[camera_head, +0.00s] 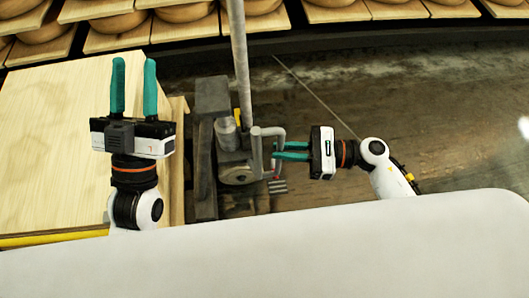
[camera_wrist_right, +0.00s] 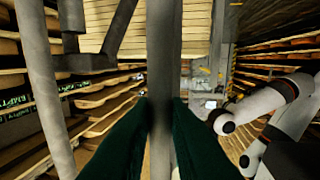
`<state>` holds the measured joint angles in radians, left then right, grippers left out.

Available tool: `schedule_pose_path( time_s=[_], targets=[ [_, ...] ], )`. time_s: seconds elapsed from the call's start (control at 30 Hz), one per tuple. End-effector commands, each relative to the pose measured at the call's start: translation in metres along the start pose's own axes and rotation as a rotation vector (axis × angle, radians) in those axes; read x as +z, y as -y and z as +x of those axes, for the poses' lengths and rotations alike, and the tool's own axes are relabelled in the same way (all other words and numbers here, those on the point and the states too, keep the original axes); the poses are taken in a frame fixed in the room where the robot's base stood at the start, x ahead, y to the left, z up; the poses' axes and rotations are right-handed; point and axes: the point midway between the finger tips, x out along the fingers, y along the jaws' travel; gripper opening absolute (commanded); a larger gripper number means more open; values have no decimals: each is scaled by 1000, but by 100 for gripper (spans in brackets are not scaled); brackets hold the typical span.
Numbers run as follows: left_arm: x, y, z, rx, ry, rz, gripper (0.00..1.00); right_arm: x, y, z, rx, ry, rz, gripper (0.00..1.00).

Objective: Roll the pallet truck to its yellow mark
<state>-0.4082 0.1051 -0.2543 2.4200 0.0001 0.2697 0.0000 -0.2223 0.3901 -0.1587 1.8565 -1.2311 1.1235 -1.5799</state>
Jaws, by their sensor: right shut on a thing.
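The pallet truck (camera_head: 235,170) is grey metal and stands in the middle of the head view, with a tall pole (camera_head: 240,60) rising from it and a pale looped handle (camera_head: 257,150) at its right side. My right gripper (camera_head: 275,151) reaches in from the right and is shut on the handle. In the right wrist view a grey upright bar (camera_wrist_right: 164,70) runs between its dark green fingers. My left gripper (camera_head: 134,82) is open and empty above the pale boards, its teal fingers apart. A yellow strip (camera_head: 50,239) shows at lower left; I cannot tell whether it is the mark.
Pale wooden boards (camera_head: 50,120) fill the left, close beside the truck. Shelves of cheese wheels (camera_head: 185,12) run along the back; more shelves (camera_wrist_right: 285,75) show in the right wrist view. The brown floor (camera_head: 430,110) to the right is clear apart from my right arm.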

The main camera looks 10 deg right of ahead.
Motion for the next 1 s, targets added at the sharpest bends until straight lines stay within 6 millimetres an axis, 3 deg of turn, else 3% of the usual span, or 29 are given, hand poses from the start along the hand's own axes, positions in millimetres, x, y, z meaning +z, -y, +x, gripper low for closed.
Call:
schedule_pose_path(
  time_s=[0.4, 0.43, 0.53, 0.83, 1.0],
  targets=[
    [9, 1, -1, -2, 58, -3, 36, 0, -1, -1, 1, -5, -2, 0],
    [8, 1, -1, -2, 57, -3, 36, -1, -1, -1, 1, -5, -2, 18],
    [8, 1, -1, -2, 57, -2, 36, -1, -1, -1, 1, -5, -2, 33],
    [9, 1, 0, -2, 56, -2, 36, 0, -1, -4, 0, -3, -1, 33],
    [6, 1, 1, -2, 38, -1, 36, 0, -1, -22, 0, 0, 1, 33]
  ],
)
